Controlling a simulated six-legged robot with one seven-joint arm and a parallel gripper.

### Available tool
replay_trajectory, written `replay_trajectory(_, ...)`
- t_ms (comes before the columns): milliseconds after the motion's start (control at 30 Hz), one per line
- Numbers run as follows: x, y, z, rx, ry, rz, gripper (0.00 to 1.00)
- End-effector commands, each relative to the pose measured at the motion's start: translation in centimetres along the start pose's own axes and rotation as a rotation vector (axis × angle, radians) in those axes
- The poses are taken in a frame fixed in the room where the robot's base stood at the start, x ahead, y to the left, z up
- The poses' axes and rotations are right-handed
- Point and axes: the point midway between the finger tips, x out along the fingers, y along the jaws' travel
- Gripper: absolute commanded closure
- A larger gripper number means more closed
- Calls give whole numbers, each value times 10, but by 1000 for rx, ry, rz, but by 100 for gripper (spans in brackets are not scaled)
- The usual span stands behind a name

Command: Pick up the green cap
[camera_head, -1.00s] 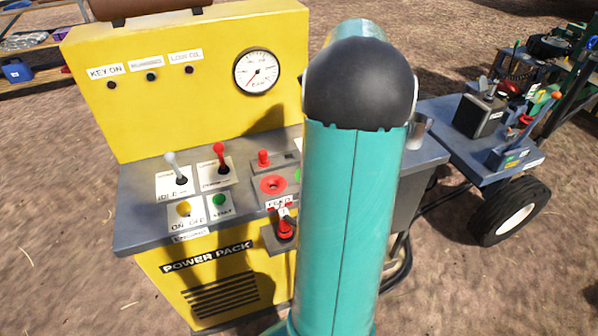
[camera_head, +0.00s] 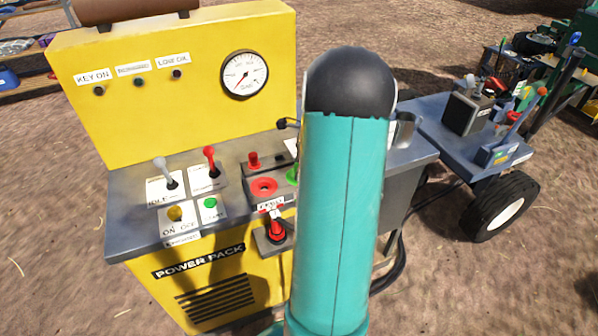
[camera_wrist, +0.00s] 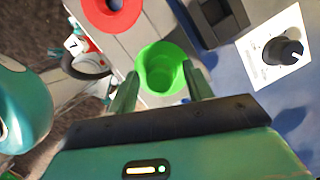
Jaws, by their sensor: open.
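The green cap (camera_wrist: 162,68) is a round, hollow, bright green piece in the upper middle of the wrist view. My gripper (camera_wrist: 161,75) is open, with one finger on each side of the cap. The cap lies at the fingertips; I cannot tell whether either finger touches it. In the head view only a sliver of the green cap (camera_head: 292,175) shows at the edge of my arm, on the grey panel top of the yellow power pack (camera_head: 180,90). My arm hides the rest of it and my gripper there.
A red ring (camera_head: 263,187) lies left of the cap, with a red-handled switch (camera_head: 276,231) in front. Two levers, one white (camera_head: 165,172) and one red (camera_head: 211,161), stand further left. A black knob (camera_wrist: 283,51) is at right in the wrist view. A wheeled trailer (camera_head: 480,140) stands right.

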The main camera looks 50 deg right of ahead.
Motion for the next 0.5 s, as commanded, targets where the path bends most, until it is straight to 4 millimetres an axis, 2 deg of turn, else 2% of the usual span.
replay_trajectory(100, 7, 0, 0, 0, -1, 0, 49)
replay_trajectory(300, 7, 0, 0, -1, 0, 0, 51)
replay_trajectory(500, 7, 0, 0, -1, 0, 0, 90)
